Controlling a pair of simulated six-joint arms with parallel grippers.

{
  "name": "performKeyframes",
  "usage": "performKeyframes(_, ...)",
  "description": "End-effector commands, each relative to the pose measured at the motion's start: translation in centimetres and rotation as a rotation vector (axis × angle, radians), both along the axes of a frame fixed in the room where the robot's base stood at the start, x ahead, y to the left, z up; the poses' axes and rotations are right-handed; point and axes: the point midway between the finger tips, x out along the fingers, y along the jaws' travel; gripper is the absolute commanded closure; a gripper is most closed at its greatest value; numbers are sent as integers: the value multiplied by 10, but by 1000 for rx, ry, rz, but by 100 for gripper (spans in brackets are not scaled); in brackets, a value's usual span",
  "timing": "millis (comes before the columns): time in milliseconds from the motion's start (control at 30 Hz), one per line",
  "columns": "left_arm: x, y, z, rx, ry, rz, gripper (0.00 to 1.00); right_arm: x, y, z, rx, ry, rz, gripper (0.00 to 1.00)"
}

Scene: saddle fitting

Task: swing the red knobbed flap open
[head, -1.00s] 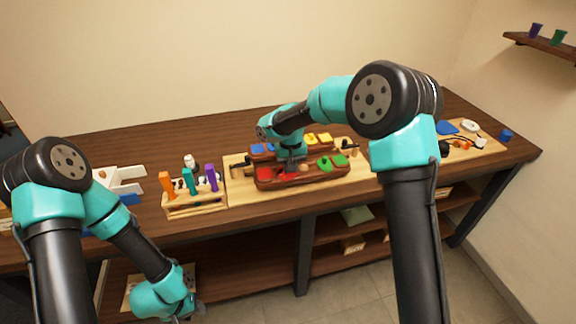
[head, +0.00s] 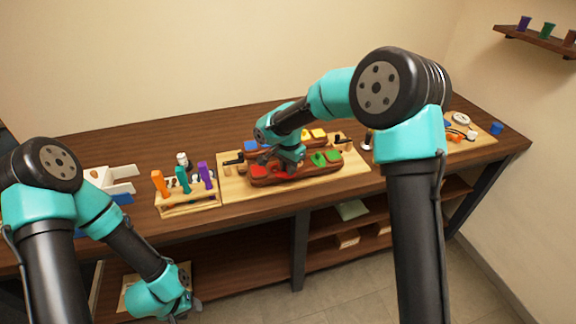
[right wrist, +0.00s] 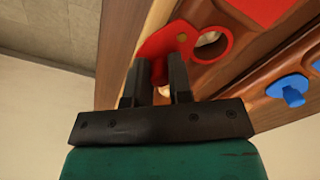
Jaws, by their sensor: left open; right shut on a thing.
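The red knobbed flap (right wrist: 160,42) shows in the right wrist view, with a brass-coloured pin at its upper right. The red-rimmed opening (right wrist: 228,42) beside it is at least partly uncovered. My right gripper (right wrist: 165,68) is shut on the red knob, which is mostly hidden between its fingers. In the head view my right gripper (head: 272,158) is over the left part of the brown saddle board (head: 298,177), where red parts (head: 259,171) show. My left gripper (head: 187,308) is open and empty, low in front of the bench.
A blue knobbed flap (right wrist: 291,90) is close by in the right wrist view. Green pieces (head: 320,158) sit on the board's right part. A wooden rack (head: 190,200) with orange, teal and purple handles stands to the left. A white box (head: 112,184) is farther left.

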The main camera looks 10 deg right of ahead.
Motion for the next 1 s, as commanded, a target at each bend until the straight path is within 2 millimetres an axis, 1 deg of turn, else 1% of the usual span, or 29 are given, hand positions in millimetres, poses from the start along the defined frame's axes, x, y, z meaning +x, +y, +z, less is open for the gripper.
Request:
performKeyframes(100,0,0,0,0,0,0,57,-2,0,0,0,0,-51,100)
performKeyframes(300,0,0,0,0,0,0,57,-3,0,0,-1,-1,-96,100)
performKeyframes(700,0,0,0,0,0,0,57,-4,0,0,-1,1,-103,100)
performKeyframes(733,0,0,0,0,0,0,57,-4,0,0,-1,1,-103,77)
performKeyframes(800,0,0,0,0,0,0,57,-4,0,0,-1,1,-103,71)
performKeyframes(1000,0,0,0,0,0,0,57,-3,0,0,-1,1,-102,70)
